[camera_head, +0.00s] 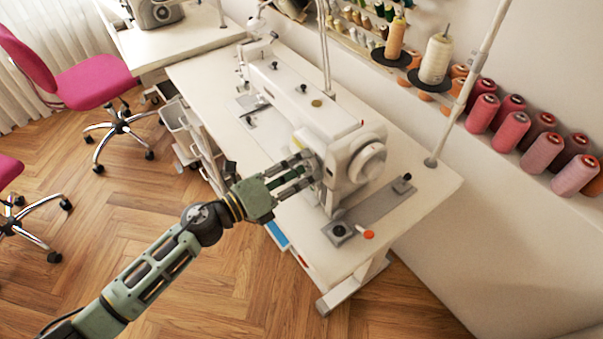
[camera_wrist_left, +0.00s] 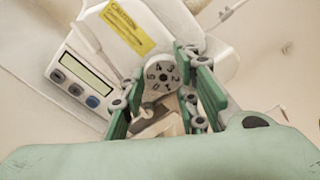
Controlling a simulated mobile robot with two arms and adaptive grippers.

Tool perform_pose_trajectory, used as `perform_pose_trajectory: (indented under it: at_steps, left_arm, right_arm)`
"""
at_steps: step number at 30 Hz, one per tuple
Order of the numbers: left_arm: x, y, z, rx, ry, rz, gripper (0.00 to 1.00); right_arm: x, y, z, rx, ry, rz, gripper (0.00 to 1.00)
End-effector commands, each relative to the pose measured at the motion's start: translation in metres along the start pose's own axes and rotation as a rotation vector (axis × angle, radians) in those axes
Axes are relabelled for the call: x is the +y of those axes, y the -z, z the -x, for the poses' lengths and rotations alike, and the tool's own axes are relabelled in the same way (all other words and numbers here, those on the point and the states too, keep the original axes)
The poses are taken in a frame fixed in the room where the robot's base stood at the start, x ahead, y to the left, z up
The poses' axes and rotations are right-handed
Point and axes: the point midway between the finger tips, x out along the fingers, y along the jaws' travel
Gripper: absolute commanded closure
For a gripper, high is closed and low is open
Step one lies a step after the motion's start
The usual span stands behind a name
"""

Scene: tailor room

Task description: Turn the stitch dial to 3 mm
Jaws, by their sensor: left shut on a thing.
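The white sewing machine (camera_head: 310,110) stands on the white table. Its stitch dial (camera_wrist_left: 163,75) is a round light-grey knob with dark numbers, seen face-on in the left wrist view. My left gripper (camera_head: 308,165) reaches the front of the machine from the left. In the left wrist view its green fingers (camera_wrist_left: 160,85) stand on both sides of the dial and are shut on it. In the head view the dial is hidden behind the fingers. Which number is set cannot be told for certain. My right gripper is not in view.
A control box with a display and buttons (camera_wrist_left: 75,75) sits beside the dial, near a yellow caution label (camera_wrist_left: 128,27). The handwheel (camera_head: 367,163) is on the machine's right end. Thread cones (camera_head: 435,58) line the wall. Pink chairs (camera_head: 95,82) stand at left.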

Motion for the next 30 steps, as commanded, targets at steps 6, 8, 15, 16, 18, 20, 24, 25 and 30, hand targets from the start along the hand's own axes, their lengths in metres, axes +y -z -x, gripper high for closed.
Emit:
perform_pose_trajectory:
  at_steps: [6,8,15,16,18,20,24,25,30]
  left_arm:
    - [0.0091,0.0083,0.0026,0.013,-0.014,-0.103,0.97]
    - [0.009,0.0079,0.0027,0.013,-0.014,-0.121,0.97]
    - [0.0082,0.0072,0.0027,0.014,-0.013,-0.16,0.97]
    - [0.0081,0.0071,0.0027,0.014,-0.013,-0.162,0.97]
    - [0.0079,0.0071,0.0027,0.014,-0.013,-0.164,0.97]
    - [0.0079,0.007,0.0027,0.014,-0.013,-0.164,0.97]
    - [0.0077,0.007,0.0026,0.014,-0.013,-0.163,0.97]
    - [0.0077,0.007,0.0026,0.014,-0.013,-0.162,0.97]
    - [0.0076,0.0068,0.0026,0.014,-0.012,-0.162,0.62]
  right_arm:
    - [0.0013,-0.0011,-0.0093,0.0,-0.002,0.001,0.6]
    - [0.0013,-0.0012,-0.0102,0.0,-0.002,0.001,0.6]
    - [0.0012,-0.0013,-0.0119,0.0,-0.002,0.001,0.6]
    - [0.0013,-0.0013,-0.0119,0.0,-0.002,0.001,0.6]
    - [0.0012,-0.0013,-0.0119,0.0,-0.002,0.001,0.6]
    - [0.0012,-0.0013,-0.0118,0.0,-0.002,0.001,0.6]
    - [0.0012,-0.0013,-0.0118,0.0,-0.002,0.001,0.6]
    - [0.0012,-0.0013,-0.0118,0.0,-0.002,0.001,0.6]
    - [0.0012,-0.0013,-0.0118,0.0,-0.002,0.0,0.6]
